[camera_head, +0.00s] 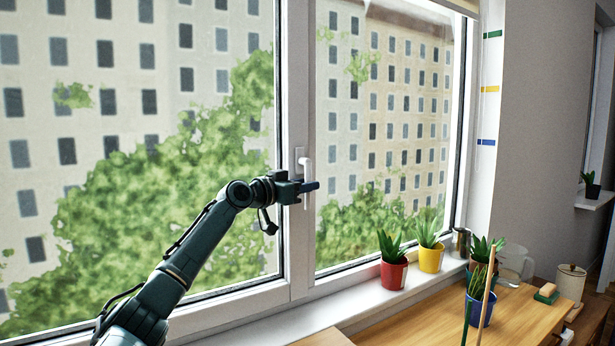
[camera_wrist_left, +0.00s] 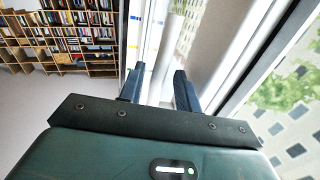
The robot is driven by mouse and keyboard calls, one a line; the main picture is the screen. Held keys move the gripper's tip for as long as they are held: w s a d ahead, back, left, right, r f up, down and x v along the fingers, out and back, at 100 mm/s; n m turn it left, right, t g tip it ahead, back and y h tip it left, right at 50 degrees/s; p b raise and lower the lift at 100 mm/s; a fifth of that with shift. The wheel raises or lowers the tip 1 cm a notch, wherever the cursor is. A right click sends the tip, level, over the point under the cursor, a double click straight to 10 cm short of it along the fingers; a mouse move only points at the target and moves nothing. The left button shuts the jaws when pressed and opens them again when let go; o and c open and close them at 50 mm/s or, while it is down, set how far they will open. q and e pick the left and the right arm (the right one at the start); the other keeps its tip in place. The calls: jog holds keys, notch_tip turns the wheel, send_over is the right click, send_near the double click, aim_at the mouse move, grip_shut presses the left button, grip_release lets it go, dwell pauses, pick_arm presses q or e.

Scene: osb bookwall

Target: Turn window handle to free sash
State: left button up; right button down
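The white window handle (camera_head: 308,196) hangs straight down from its plate on the window's middle post. My left gripper (camera_head: 311,187) reaches in from the left at the lower half of the handle, with a dark finger crossing it. In the left wrist view the two fingers of the gripper (camera_wrist_left: 158,88) stand apart, with a pale upright shape (camera_wrist_left: 170,45) beyond and between them that looks like the handle. I cannot tell whether either finger touches it. The sash (camera_head: 296,120) looks closed in its frame. My right gripper is not in view.
A red pot (camera_head: 394,273) and a yellow pot (camera_head: 431,259) with plants stand on the sill, right of the handle. A blue pot (camera_head: 481,308) and a sponge (camera_head: 546,292) are on the wooden top. A bookshelf (camera_wrist_left: 62,45) stands far off.

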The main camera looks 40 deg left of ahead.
pick_arm(q)
jog(key=shift+w+d, duration=0.1)
jog(key=shift+w, duration=0.65)
grip_shut()
